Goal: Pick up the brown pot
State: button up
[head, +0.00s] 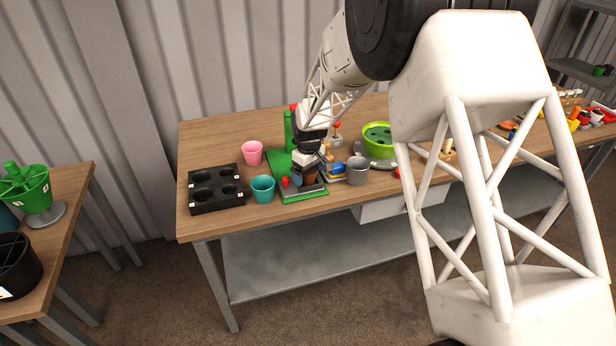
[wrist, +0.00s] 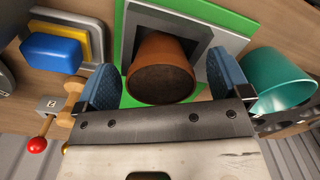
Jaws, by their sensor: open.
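The brown pot (wrist: 160,72) is in the middle of the wrist view, with its dark open mouth toward the camera. It stands on a grey square plate (wrist: 218,28) on a green board (wrist: 244,18). My gripper (wrist: 163,82) is open, with one blue finger pad on each side of the pot. Small gaps show between the pads and the pot's sides. In the head view my gripper (head: 309,174) is low over the green board (head: 303,196), and the pot is mostly hidden by it.
A teal pot (head: 263,189) stands close by the right finger in the wrist view (wrist: 276,80). A blue block (wrist: 52,53) and a red-knobbed handle (wrist: 38,144) are at left there. A grey pot (head: 357,172), pink pot (head: 252,153) and black holed tray (head: 216,200) stand around the board.

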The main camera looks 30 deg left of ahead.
jog(key=shift+c, duration=0.3)
jog(key=c, duration=1)
jog(key=shift+r, duration=0.1)
jog(key=shift+r, duration=0.7)
notch_tip(320, 180, up, 2)
jog(key=shift+r, duration=0.1)
jog(key=s+d, duration=0.3)
jog(key=s, duration=0.1)
jog(key=s+d+r, duration=0.1)
jog(key=s+d, duration=0.2)
jog(key=s, duration=0.1)
jog(key=s+d, duration=0.4)
jog(key=shift+s+d+r, duration=0.1)
jog(key=shift+s+r, duration=0.05)
